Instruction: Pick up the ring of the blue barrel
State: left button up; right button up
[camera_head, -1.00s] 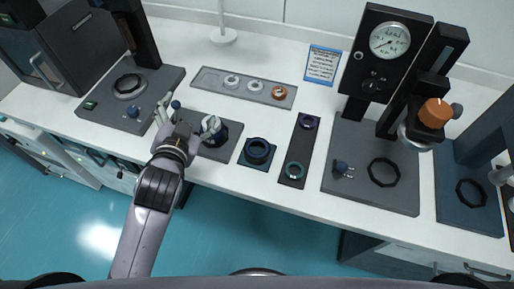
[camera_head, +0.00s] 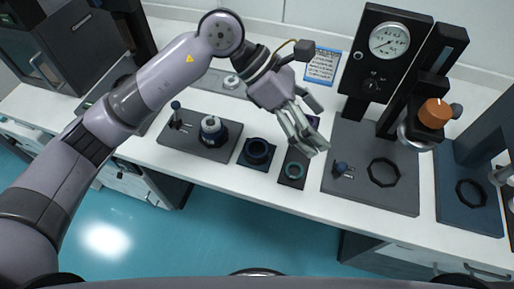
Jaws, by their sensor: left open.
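A dark blue barrel with a pale top (camera_head: 213,130) stands on a dark plate (camera_head: 195,150) with a small lever (camera_head: 176,108). A dark blue ring (camera_head: 257,152) lies on a small square pad to its right. A teal ring (camera_head: 294,170) lies at the near end of a narrow dark strip (camera_head: 289,183). Which ring belongs to the barrel I cannot tell. My left gripper (camera_head: 310,145) is open, its fingers pointing down over the strip, just above and right of the teal ring. It covers most of the strip's far end. My right gripper is not in view.
A gauge stand (camera_head: 388,40) with an orange knob (camera_head: 435,113) rises at the right. My left arm crosses over the tray (camera_head: 208,78) at the back and hides most of it. A blue-framed card (camera_head: 322,66) stands behind the gripper. The bench's front edge is clear.

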pick_arm(q)
jog(key=w+a+f+t+y, duration=0.2)
jog(key=w+a+y, duration=0.1)
jog(key=a, duration=0.1)
jog(key=t+y, duration=0.1)
jog(key=y, duration=0.4)
send_near(257, 148)
jog(key=f+p, duration=0.3)
jog(key=p, duration=0.1)
jog(key=shift+s+d+f, duration=0.2)
jog(key=shift+s+f, duration=0.05)
jog(key=shift+s, duration=0.05)
jog(key=shift+f+p, duration=0.3)
jog(key=f+p, duration=0.1)
jog(key=f, duration=0.2)
jog(key=shift+d+f+p, duration=0.2)
jog(key=shift+f+p, duration=0.1)
jog(key=shift+p, duration=0.1)
jog(key=shift+f, duration=0.45)
jog(key=c, duration=1.1)
